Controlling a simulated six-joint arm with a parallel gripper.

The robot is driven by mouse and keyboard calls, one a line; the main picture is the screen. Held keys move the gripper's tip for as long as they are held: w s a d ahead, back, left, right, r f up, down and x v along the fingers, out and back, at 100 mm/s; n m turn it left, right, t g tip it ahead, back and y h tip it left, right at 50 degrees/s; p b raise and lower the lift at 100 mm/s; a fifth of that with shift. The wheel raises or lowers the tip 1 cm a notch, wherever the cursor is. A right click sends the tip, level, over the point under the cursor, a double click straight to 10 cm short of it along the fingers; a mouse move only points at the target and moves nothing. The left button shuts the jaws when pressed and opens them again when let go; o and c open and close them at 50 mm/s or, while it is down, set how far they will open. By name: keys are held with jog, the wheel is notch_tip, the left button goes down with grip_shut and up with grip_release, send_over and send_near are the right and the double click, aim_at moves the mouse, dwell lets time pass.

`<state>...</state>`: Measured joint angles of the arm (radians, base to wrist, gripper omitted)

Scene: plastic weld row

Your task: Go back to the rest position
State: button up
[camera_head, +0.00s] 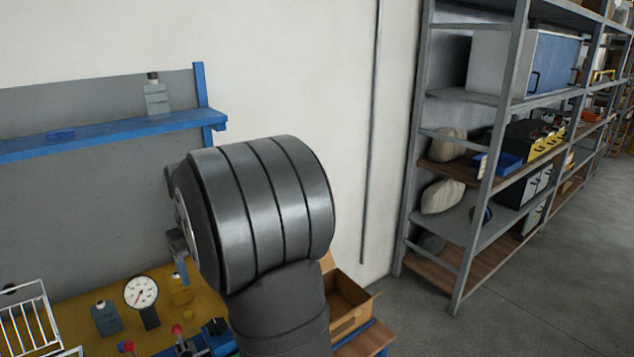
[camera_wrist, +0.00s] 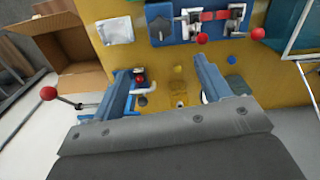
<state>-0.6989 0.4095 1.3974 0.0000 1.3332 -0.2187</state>
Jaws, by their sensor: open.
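My gripper (camera_wrist: 163,90) shows in the wrist view with its two blue fingers spread apart, and nothing is held between them. It hangs above a yellow work surface (camera_wrist: 170,55). In the head view my dark arm fills the middle and hides part of the bench; the gripper's fingers cannot be made out clearly there.
A dial gauge (camera_head: 141,293), a grey bottle (camera_head: 106,318) and a white wire rack (camera_head: 30,320) stand on the yellow bench. A cardboard box (camera_head: 347,300) is at its right. A blue shelf (camera_head: 110,134) is behind; red-knobbed clamps (camera_wrist: 205,25) are near. Shelving (camera_head: 480,190) stands right.

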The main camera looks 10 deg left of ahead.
notch_tip(320, 180, down, 17)
jog(key=shift+f, duration=0.15)
dwell(0.4)
jog(key=shift+f, duration=0.15)
jog(key=m, duration=0.3)
jog(key=shift+m, duration=0.3)
jog(key=m, duration=0.4)
jog(key=shift+m, duration=0.3)
jog(key=m, duration=0.4)
jog(key=shift+m, duration=1.7)
dwell(0.3)
dwell(0.4)
